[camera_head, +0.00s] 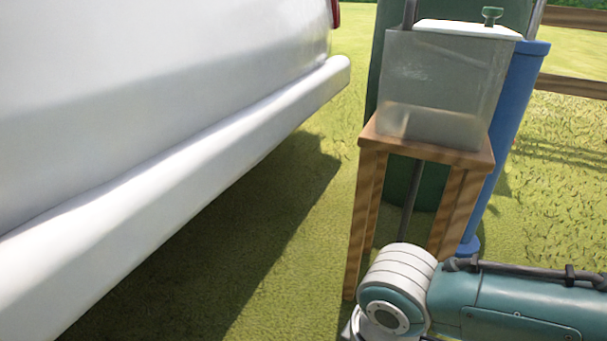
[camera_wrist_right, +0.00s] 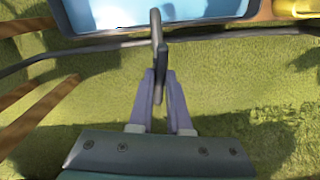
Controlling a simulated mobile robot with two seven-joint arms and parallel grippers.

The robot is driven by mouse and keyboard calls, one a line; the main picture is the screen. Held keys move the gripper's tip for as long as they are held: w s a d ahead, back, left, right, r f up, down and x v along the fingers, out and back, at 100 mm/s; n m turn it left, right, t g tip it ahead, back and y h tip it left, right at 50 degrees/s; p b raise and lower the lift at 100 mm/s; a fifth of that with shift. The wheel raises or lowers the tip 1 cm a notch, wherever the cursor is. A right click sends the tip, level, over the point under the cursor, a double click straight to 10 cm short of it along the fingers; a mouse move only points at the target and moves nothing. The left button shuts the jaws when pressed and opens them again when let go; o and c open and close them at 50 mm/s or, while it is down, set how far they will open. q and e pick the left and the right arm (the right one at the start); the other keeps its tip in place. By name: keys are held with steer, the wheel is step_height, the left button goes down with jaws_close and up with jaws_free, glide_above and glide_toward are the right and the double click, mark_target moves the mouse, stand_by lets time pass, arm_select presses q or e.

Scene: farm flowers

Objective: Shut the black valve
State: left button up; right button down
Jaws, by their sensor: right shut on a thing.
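The black valve (camera_wrist_right: 157,35) shows in the right wrist view as a dark upright lever at the top middle. It stands by a thin dark pipe (camera_wrist_right: 95,46) that runs across the picture. My right gripper (camera_wrist_right: 160,78) is shut on the lower part of the lever, with one finger on each side. In the head view my right arm comes in at the lower right, but its gripper and the valve cannot be made out there. My left gripper is in neither view.
A clear tank (camera_head: 440,85) with a white lid stands on a wooden stand (camera_head: 455,215). A green barrel (camera_head: 425,190) and a blue pipe (camera_head: 512,125) are behind it. A white vehicle (camera_head: 150,110) fills the left. Grass (camera_head: 300,235) lies between.

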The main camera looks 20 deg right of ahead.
steer(key=m+p, duration=0.2)
steer(key=m, duration=0.1)
steer(key=shift+r+m, duration=0.15)
steer(key=shift+m, duration=0.15)
steer(key=m+p, duration=0.2)
steer(key=m, duration=0.1)
steer(key=shift+m, duration=0.3)
steer(key=m+p, duration=0.1)
steer(key=m, duration=0.2)
steer(key=shift+m, duration=0.4)
steer(key=m, duration=0.4)
steer(key=shift+f, duration=0.2)
steer(key=shift+m, duration=0.3)
steer(key=c, duration=0.9)
jaws_free()
steer(key=shift+o, duration=0.2)
